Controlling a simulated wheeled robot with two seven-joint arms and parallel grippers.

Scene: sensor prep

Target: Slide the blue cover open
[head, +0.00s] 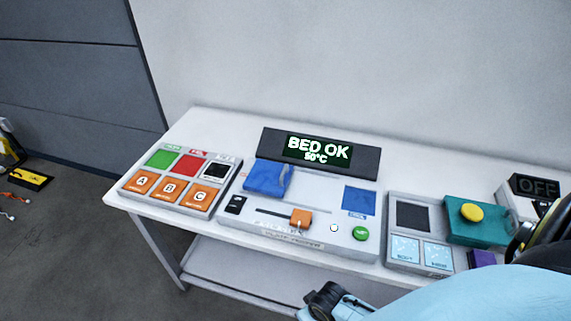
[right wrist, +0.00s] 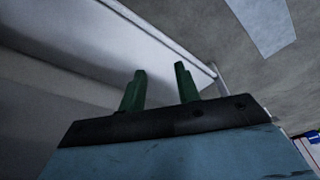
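The blue cover (head: 268,178) is a raised blue block at the left end of the white panel (head: 318,238), below the display. A flat blue square (head: 359,200) with a small label lies at the panel's right end. My right gripper (right wrist: 160,70) shows in the right wrist view with two green fingers apart and nothing between them. It is away from the cover, with a pale table-like surface behind it. In the head view a light blue arm of mine fills the lower right, and its fingers are not visible. My left gripper is in neither view.
The panel has an orange slider (head: 300,218) and green button (head: 361,233). The display (head: 318,150) reads "BED OK 50°C". An A-B-C tray (head: 212,208) is left. A teal block (head: 470,234) with a yellow knob and an "OFF" display (head: 536,187) are right. A lower shelf (head: 235,277) lies underneath.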

